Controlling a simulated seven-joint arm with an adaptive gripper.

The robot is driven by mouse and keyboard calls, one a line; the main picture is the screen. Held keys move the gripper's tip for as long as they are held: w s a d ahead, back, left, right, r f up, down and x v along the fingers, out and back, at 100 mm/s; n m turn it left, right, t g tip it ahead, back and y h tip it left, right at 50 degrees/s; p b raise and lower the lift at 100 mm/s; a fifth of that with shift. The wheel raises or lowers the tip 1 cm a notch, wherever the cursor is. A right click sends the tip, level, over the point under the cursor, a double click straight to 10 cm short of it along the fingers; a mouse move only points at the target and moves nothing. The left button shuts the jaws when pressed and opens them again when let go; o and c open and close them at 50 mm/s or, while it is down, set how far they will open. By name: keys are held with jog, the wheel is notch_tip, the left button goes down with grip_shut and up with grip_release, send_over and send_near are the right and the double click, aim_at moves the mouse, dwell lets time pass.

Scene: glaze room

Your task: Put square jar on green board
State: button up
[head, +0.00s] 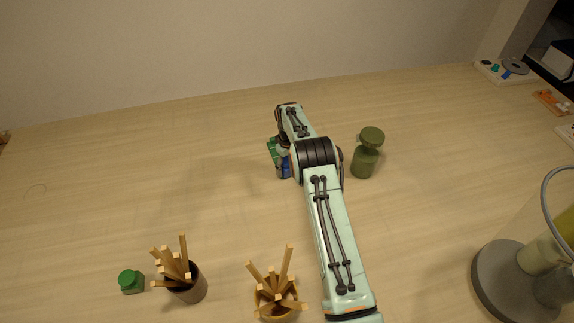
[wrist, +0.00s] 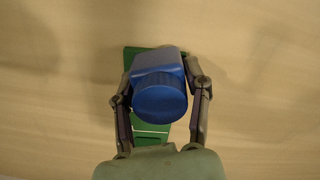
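The blue square jar (wrist: 160,82) has a squarish body and a round lid. In the wrist view it sits between the two fingers of my gripper (wrist: 160,68), which press against its sides. In the head view only a sliver of the blue jar (head: 284,164) shows beside my arm, and my fingers are mostly hidden. The green board (wrist: 150,134) lies beneath and behind the jar in the wrist view; part of it shows in the head view (head: 272,148). I cannot tell whether the jar touches the board.
An olive jar (head: 364,161) with a wide lid stands right of my arm. A small green jar (head: 131,282) stands front left, near a dark cup (head: 190,288) and a tan cup (head: 277,306) of wooden sticks. A grey round base (head: 505,283) stands at right. The left table is clear.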

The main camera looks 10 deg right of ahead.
aim_at(287, 160)
jog(key=shift+o, duration=1.3)
notch_tip(287, 160, up, 13)
jog(key=shift+s+f, duration=0.1)
jog(key=shift+f, duration=0.05)
jog(key=s+a+r+m, duration=0.2)
jog(key=s+a+r, duration=0.1)
jog(key=s+r, duration=1.15)
jog(key=s+a+f+m, duration=0.1)
jog(key=s, duration=1.2)
jog(key=s+a+f+m, duration=0.1)
jog(key=s+f, duration=0.1)
jog(key=s, duration=1)
jog(key=shift+s+f+y, duration=0.25)
jog(key=shift+s+y, duration=0.1)
jog(key=shift+y, duration=0.05)
